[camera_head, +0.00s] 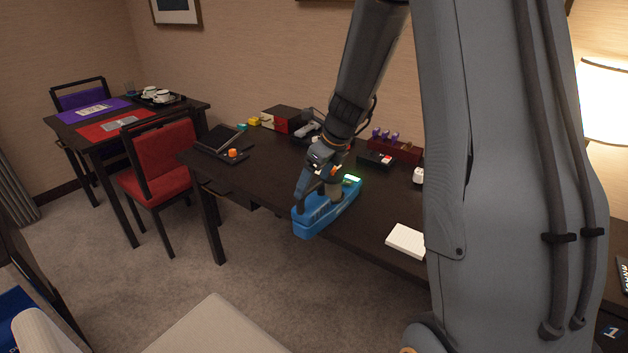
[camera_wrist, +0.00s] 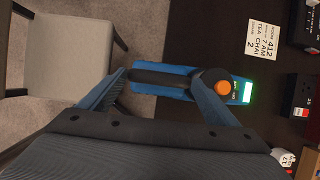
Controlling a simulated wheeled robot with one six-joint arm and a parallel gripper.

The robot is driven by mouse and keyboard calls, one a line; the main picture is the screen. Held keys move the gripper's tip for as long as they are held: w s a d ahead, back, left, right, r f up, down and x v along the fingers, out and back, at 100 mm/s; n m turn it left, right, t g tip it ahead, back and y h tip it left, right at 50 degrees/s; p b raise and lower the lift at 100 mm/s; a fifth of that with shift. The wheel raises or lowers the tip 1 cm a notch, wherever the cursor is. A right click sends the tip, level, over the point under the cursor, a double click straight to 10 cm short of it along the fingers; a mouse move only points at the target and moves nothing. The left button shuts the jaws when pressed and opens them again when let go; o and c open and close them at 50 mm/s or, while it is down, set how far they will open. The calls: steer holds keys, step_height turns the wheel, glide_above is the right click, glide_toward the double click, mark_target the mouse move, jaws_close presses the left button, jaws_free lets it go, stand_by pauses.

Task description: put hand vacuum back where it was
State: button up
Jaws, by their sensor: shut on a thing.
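The hand vacuum is blue with a dark handle, and in the head view its body (camera_head: 312,220) is at the desk's front edge. My gripper (camera_head: 325,190) is above it, shut on it. In the wrist view the handle lies between the fingers of my gripper (camera_wrist: 163,77). The hand vacuum's blue body (camera_wrist: 150,89), orange button and lit green display show there too. Its blue end reaches past the desk edge over the floor; I cannot tell whether it touches the desk. The dark desk (camera_head: 372,212) runs along the wall.
A white notepad (camera_head: 406,240) lies right of the vacuum on the desk. A dark red rack (camera_head: 395,150) and a red-fronted box (camera_head: 280,118) stand at the back. A printed card (camera_wrist: 263,39) lies near the vacuum. A pale chair (camera_wrist: 62,50) stands beside the desk.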

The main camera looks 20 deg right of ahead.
steer(key=o, duration=2)
steer(key=b+v, duration=0.1)
steer(key=v, duration=1.1)
steer(key=shift+s+a+f+n+g+h, duration=0.5)
steer(key=shift+s+a+f+n, duration=1.15)
steer(key=shift+s+n, duration=2.65)
steer(key=shift+s+a+f+n+g+h, duration=0.5)
steer(key=shift+s+a+f+n, duration=1.1)
steer(key=shift+s+n, duration=2.65)
steer(key=shift+s+a+f+n+g+h, duration=0.2)
steer(key=shift+s+a+f+n+g, duration=1.4)
steer(key=shift+n, duration=4.55)
steer(key=shift+s+d+f+t, duration=0.25)
steer(key=shift+s+t, duration=0.15)
steer(key=shift+t, duration=0.05)
steer(key=shift+s+d+f+t, duration=0.25)
steer(key=shift+s+t, duration=0.15)
steer(key=shift+t, duration=0.05)
